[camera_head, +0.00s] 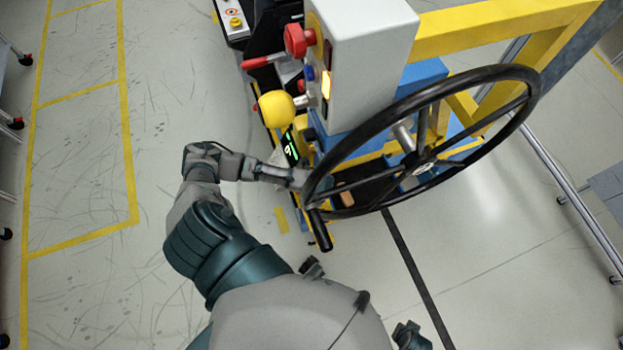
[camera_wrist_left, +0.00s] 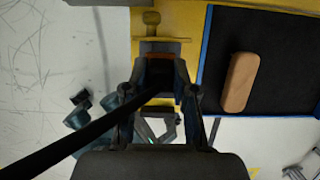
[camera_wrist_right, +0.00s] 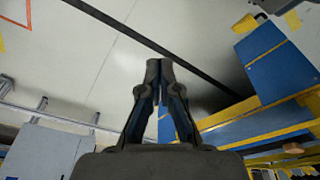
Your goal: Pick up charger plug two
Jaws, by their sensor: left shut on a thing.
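My left gripper (camera_wrist_left: 162,88) is shut on a dark piece (camera_wrist_left: 160,76) in the left wrist view, which I take to be charger plug two. A brown-orange edge shows just beyond the fingertips, against a yellow panel (camera_wrist_left: 178,20). A thick black cable or bar (camera_wrist_left: 75,138) runs from the lower left up to the fingers; I cannot tell which it is. In the head view the left gripper (camera_head: 300,180) is partly hidden at the black wheel's left rim, so the plug does not show clearly. My right gripper (camera_wrist_right: 159,66) is shut and empty, fingertips together.
The black steering wheel (camera_head: 480,76) stands close to the left hand. A wooden block (camera_wrist_left: 240,82) lies on a black pad. Open floor (camera_head: 80,165) lies left.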

